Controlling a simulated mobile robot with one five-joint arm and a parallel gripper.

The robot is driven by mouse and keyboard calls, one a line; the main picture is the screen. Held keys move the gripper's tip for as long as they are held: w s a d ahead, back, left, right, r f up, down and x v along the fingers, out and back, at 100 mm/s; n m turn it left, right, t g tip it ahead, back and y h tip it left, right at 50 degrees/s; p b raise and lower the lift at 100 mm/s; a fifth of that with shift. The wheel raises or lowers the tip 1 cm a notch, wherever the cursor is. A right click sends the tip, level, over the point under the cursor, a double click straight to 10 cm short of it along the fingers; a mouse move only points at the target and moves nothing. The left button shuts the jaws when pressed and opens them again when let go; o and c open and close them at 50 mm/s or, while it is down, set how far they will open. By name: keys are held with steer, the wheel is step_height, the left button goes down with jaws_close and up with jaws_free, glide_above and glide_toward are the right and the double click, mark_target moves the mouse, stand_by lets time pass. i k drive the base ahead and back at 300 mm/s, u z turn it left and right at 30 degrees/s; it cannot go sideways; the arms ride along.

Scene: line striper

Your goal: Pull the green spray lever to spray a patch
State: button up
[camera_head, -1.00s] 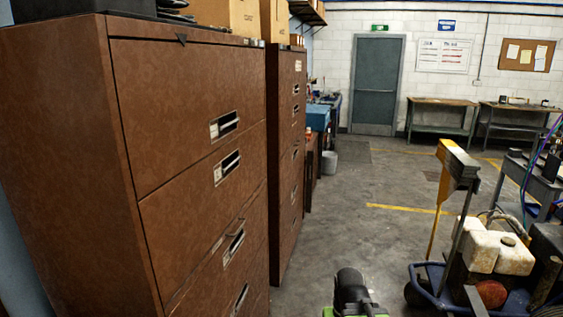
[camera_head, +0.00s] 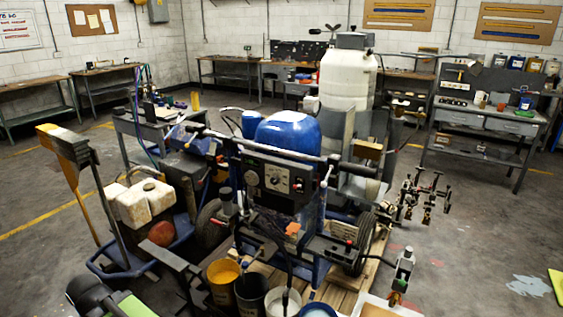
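The line striper (camera_head: 276,180) stands in the middle of the camera_head view. It has a blue tank (camera_head: 290,135), a handlebar (camera_head: 255,146) and a dark control panel with a dial. I cannot pick out a green lever on it at this size. A pale grey patch (camera_head: 530,286) lies on the floor at the lower right. My gripper is not in view. A black and green part at the bottom left edge looks like part of my own arm.
Several paint buckets (camera_head: 222,282) stand on or by a wooden pallet (camera_head: 330,287) before the machine. A blue cart with white jugs (camera_head: 145,203) and a yellow-and-grey post (camera_head: 70,160) stand left. Workbenches (camera_head: 480,130) line the back. The right floor (camera_head: 465,240) is largely clear.

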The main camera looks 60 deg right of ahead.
mark_target(402, 283)
steer(key=z, duration=1.5)
steer(key=k, duration=0.7)
steer(key=u, duration=0.05)
steer(key=i, duration=0.7)
steer(key=z, duration=0.15)
